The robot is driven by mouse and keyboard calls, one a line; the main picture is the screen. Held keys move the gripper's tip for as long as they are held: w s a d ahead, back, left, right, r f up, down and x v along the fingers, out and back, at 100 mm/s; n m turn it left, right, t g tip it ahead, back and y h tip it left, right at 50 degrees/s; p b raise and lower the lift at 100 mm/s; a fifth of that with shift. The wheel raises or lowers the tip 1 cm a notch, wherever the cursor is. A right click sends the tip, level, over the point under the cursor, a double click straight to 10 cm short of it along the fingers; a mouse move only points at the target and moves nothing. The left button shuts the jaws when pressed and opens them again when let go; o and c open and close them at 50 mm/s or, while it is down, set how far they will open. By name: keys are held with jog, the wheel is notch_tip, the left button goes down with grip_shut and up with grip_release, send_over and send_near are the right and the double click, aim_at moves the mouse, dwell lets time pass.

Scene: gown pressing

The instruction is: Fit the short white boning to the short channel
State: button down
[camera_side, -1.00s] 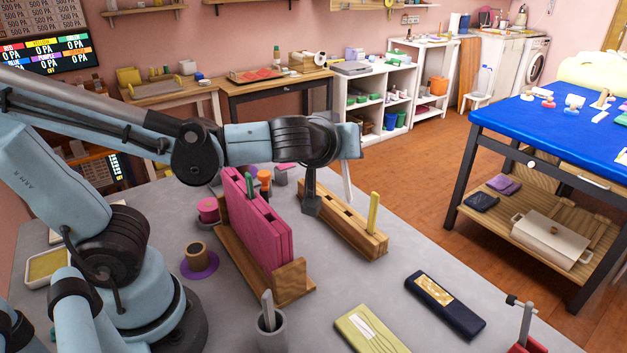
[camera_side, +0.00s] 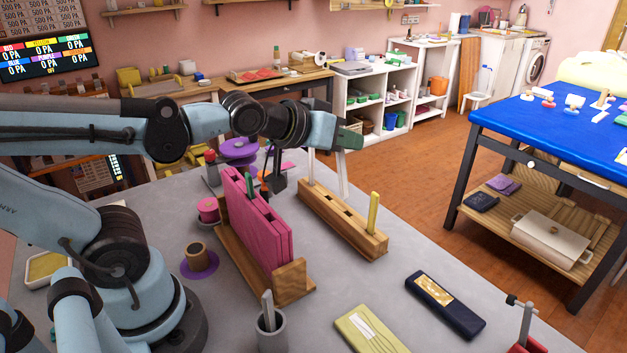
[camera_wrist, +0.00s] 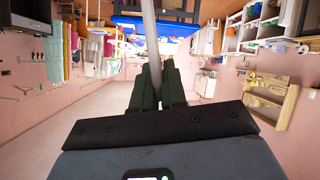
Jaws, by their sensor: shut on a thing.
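My gripper (camera_side: 347,134) is shut on a white boning (camera_side: 343,175), which hangs down from the fingers, close to upright, above and beyond the far end of the wooden rack (camera_side: 350,226). The wrist view shows my two dark fingers (camera_wrist: 158,84) closed around the pale boning (camera_wrist: 150,40). Another white strip (camera_side: 311,166) stands at the rack's far end and a yellow strip (camera_side: 374,210) at its near end. The pink panel (camera_side: 262,232) stands upright in a wooden stand (camera_side: 290,285), left of the rack. A green strip (camera_side: 250,187) sticks up from its top. I cannot tell which channel is short.
Purple spools (camera_side: 239,150), a pink spool (camera_side: 208,210) and a brown spool (camera_side: 196,257) stand left of the panel. A grey cup (camera_side: 272,336), a yellow-green case (camera_side: 370,332) and a dark case (camera_side: 445,303) are at the front. The grey table between rack and cases is clear.

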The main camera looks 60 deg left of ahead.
jog(key=w+r+m, duration=0.3)
jog(key=w+a+f, duration=0.4)
jog(key=a+f, duration=0.6)
jog(key=f, duration=0.1)
jog(key=shift+a+f, duration=0.15)
jog(key=shift+a, duration=0.2)
dwell(0.4)
jog(key=shift+f, duration=0.2)
jog(key=shift+f, duration=0.35)
jog(key=c, duration=1.2)
grip_release()
